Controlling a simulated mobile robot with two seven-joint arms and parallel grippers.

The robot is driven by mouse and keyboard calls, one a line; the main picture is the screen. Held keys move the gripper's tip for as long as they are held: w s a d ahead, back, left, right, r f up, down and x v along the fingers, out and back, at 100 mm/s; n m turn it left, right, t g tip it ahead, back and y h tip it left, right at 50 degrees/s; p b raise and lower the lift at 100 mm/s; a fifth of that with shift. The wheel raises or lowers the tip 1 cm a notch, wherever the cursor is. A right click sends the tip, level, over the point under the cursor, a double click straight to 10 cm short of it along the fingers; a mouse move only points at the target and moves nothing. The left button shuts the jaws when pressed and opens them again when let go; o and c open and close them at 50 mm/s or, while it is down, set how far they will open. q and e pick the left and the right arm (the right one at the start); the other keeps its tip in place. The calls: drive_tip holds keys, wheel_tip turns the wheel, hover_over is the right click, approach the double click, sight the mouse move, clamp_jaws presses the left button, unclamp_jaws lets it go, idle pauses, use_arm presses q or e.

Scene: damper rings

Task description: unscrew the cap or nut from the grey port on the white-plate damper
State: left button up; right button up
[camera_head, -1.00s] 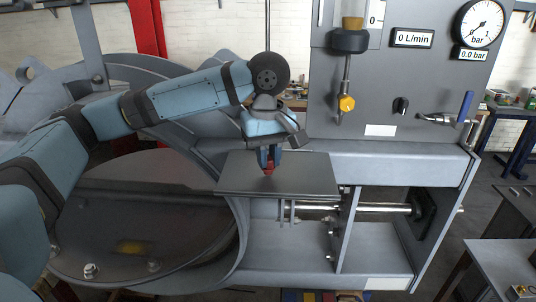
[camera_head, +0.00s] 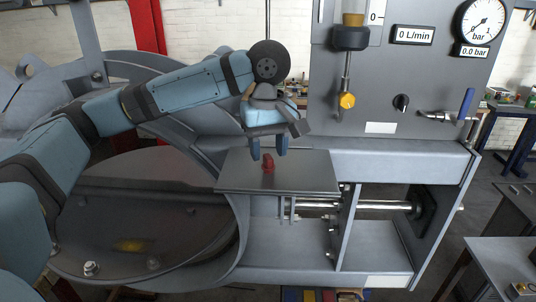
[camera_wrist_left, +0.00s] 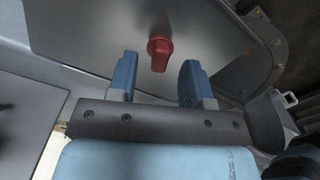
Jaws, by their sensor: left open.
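A small red cap (camera_head: 268,163) rests on a flat grey shelf plate (camera_head: 315,176) in front of the machine. It also shows in the wrist view (camera_wrist_left: 159,52), apart from the fingers. My left gripper (camera_head: 268,155) is open and empty just above it, with its blue fingers pointing down; in the wrist view the two fingertips (camera_wrist_left: 158,75) are spread wide. The large round damper (camera_head: 145,215) with its dark disc lies to the left of the shelf. I cannot make out a grey port on it. My right gripper is not in view.
A steel shaft (camera_head: 385,206) runs through the open frame below right. The shelf around the cap is clear.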

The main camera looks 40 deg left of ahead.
use_arm(q)
wheel_tip(320, 180, up, 12)
idle(0.3)
idle(0.3)
clamp_jaws()
idle(0.8)
idle(0.6)
